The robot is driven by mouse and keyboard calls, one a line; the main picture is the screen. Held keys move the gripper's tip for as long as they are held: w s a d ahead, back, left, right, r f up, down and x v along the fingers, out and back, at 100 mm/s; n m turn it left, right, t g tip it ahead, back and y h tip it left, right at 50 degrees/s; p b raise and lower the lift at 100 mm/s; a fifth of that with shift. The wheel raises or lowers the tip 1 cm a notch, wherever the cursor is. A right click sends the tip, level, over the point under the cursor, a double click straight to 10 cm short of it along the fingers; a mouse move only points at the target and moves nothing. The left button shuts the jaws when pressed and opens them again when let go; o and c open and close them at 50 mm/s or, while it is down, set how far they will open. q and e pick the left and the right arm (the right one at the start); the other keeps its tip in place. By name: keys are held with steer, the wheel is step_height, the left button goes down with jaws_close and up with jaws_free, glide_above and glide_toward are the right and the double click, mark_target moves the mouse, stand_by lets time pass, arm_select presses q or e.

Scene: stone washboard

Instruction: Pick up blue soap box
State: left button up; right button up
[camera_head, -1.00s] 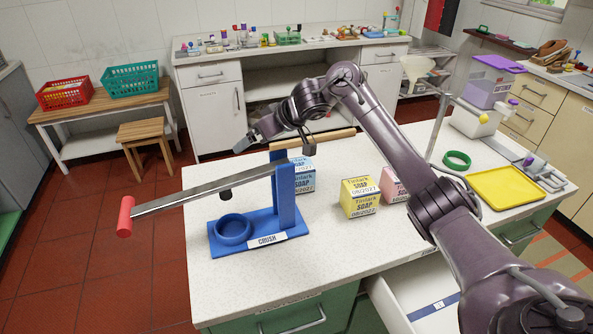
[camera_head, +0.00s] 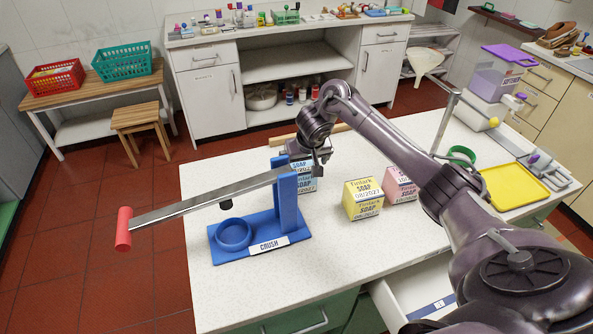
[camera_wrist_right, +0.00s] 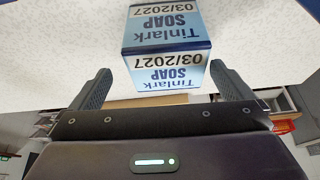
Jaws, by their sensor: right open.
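The blue soap box (camera_head: 304,176) stands on the white counter behind the blue crusher, partly hidden by its post and by my right gripper. My right gripper (camera_head: 309,160) is just above and at the box in the head view. In the right wrist view, the blue soap box (camera_wrist_right: 167,50) sits ahead, with its printed faces reading Tinlark SOAP 03/2027. The open fingers of my right gripper (camera_wrist_right: 163,90) lie on either side of its near end, with gaps showing. My left gripper is not in view.
The blue crusher (camera_head: 233,250) with its long red-tipped lever stands in front of the box. A yellow soap box (camera_head: 362,198) and a pink soap box (camera_head: 400,186) stand to the right. A wooden rod (camera_head: 285,141) lies behind. A drawer (camera_head: 420,290) is open at the front.

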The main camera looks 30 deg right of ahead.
steer(key=shift+a+p+x, duration=0.1)
steer(key=shift+a+x, duration=0.05)
steer(key=shift+x, duration=0.9)
steer(key=shift+a+p+x, duration=0.1)
steer(key=shift+a+x, duration=0.05)
steer(key=shift+x, duration=0.9)
steer(key=shift+a+p+x, duration=0.1)
steer(key=shift+a+x, duration=0.1)
steer(key=shift+x, duration=0.85)
steer(key=shift+s, duration=0.1)
steer(key=c, duration=1.1)
steer(key=shift+c, duration=0.5)
steer(key=shift+r, duration=0.1)
